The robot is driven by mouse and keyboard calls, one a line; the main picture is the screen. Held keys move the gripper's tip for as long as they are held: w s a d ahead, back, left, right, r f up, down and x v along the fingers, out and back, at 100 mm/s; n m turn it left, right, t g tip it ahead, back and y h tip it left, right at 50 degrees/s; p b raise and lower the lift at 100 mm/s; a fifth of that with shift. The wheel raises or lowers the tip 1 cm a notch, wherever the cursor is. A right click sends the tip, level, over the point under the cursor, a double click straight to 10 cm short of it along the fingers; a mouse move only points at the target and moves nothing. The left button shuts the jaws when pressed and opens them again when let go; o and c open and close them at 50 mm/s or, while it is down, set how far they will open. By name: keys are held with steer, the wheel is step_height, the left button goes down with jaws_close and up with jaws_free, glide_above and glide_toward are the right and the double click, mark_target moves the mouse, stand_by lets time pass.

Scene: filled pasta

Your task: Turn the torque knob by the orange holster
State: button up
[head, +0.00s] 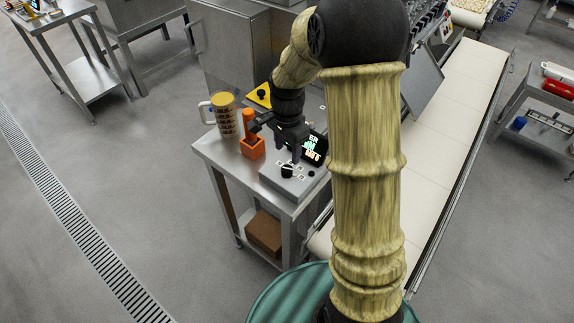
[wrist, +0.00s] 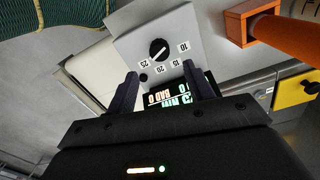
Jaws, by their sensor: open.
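The torque knob (head: 288,170) is a black round knob with a pale pointer line on a grey box (head: 300,184) at the table's front. It also shows in the wrist view (wrist: 158,48), ringed by labels 10, 15, 20 and 25; the line slants between upper right and lower left. The orange holster (head: 252,148) stands left of the box and holds an upright orange-handled tool; it also shows in the wrist view (wrist: 240,18). My gripper (head: 289,157) is open and empty above the box. Its fingertips (wrist: 159,70) appear apart from the knob, one to each side.
A lit display (head: 313,148) is behind the box, partly hidden by my gripper. A small black button (head: 311,173) sits right of the knob. A mug (head: 223,112) and a yellow panel with a black knob (head: 261,95) are farther back. A pale conveyor (head: 455,105) runs at right.

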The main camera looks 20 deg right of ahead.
mark_target(288, 168)
step_height(288, 168, down, 8)
steer(key=shift+r, duration=0.25)
steer(key=c, duration=1)
